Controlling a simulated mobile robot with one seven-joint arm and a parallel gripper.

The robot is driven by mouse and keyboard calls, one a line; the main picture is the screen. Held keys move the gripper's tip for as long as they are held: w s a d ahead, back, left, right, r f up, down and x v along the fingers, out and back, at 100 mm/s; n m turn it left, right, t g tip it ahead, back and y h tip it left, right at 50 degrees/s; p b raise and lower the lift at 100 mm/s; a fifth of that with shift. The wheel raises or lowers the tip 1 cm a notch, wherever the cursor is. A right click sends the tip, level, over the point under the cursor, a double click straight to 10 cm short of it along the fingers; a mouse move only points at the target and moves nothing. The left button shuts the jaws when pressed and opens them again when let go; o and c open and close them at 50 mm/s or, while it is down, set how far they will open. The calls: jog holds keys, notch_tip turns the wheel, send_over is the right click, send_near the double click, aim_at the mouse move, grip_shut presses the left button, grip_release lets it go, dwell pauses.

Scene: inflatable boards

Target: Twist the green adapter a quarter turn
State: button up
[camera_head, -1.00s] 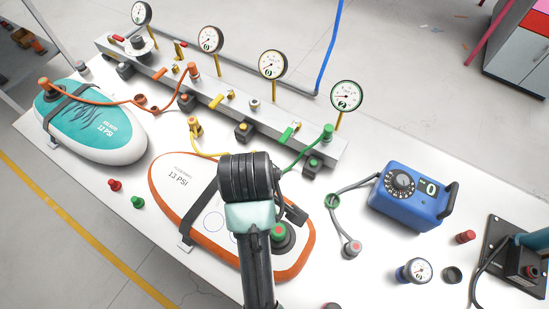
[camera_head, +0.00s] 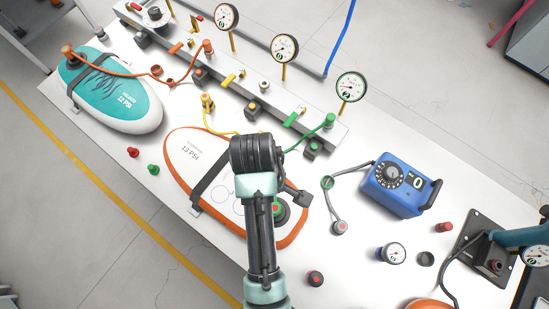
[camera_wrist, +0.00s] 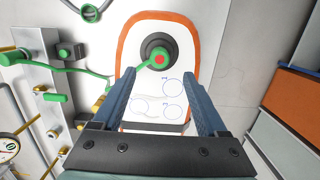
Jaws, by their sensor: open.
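The green adapter (camera_wrist: 159,59), with a red centre, sits on the dark round valve (camera_wrist: 148,45) of the white board with the orange rim (camera_wrist: 128,30). A green hose runs from it to the left in the wrist view. My gripper (camera_wrist: 159,74) is open. Its two blue-grey fingers stand apart, pointing toward the valve end of the board, with nothing between them that I can see held. In the head view the adapter (camera_head: 277,209) is partly hidden behind my arm, and my fingers are largely hidden too.
A metal manifold (camera_head: 225,85) with gauges and coloured levers runs along the table's back. A teal board (camera_head: 115,88) lies at left. A blue pump box (camera_head: 398,186), a loose gauge (camera_head: 392,252) and small red and green caps stand around the orange-rimmed board.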

jog(key=f, duration=0.5)
jog(key=d+f+p, duration=0.1)
jog(key=f, duration=0.2)
jog(key=shift+s+f, duration=0.25)
jog(key=shift+s, duration=0.05)
jog(key=shift+c, duration=0.2)
grip_shut()
jog(key=c, duration=0.7)
grip_release()
jog(key=shift+c, duration=0.2)
grip_shut()
jog(key=shift+r, duration=0.1)
